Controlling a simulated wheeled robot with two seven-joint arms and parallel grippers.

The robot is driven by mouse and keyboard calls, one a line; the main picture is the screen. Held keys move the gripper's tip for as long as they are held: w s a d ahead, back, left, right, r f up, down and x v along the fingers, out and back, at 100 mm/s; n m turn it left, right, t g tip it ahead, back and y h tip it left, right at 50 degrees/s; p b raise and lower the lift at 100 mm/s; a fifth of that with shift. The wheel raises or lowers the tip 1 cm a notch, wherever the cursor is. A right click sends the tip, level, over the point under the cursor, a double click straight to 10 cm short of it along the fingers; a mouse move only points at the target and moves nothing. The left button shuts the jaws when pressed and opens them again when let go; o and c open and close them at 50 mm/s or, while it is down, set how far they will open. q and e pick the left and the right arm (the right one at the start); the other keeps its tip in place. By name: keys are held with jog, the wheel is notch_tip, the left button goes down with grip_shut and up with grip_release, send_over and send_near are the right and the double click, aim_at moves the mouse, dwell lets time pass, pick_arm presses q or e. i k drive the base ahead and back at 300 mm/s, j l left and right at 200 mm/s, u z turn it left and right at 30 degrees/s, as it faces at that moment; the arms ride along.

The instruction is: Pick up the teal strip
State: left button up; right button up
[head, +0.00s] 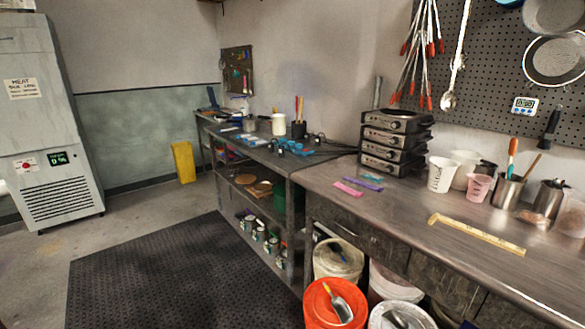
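A small teal strip (372,177) lies flat on the right-hand counter (400,222), just in front of the stacked black hot plates. A purple strip (362,184) lies right beside it on the near side. A pink strip (348,189) lies further to the left. At this size I cannot tell whether the teal and purple strips touch. Neither of my grippers shows in the head view.
Hot plates (396,142) are stacked behind the strips. A white measuring cup (441,174) stands to their right, and a yellow ruler (477,234) lies nearer the front. An orange bucket (335,305) stands below the counter. A black mat (175,275) covers open floor.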

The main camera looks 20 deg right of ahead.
aim_at(368, 177)
jog(key=i+j+u, duration=0.1)
jog(key=i+u, duration=0.35)
jog(key=i, duration=1)
jog(key=i+z, duration=0.25)
jog(key=z, duration=0.15)
jog(key=i+j+z, duration=0.1)
jog(key=z, duration=0.35)
jog(key=i+j+z, duration=0.2)
jog(key=z, duration=0.2)
jog(key=i+j+z, duration=0.25)
jog(key=z, duration=0.15)
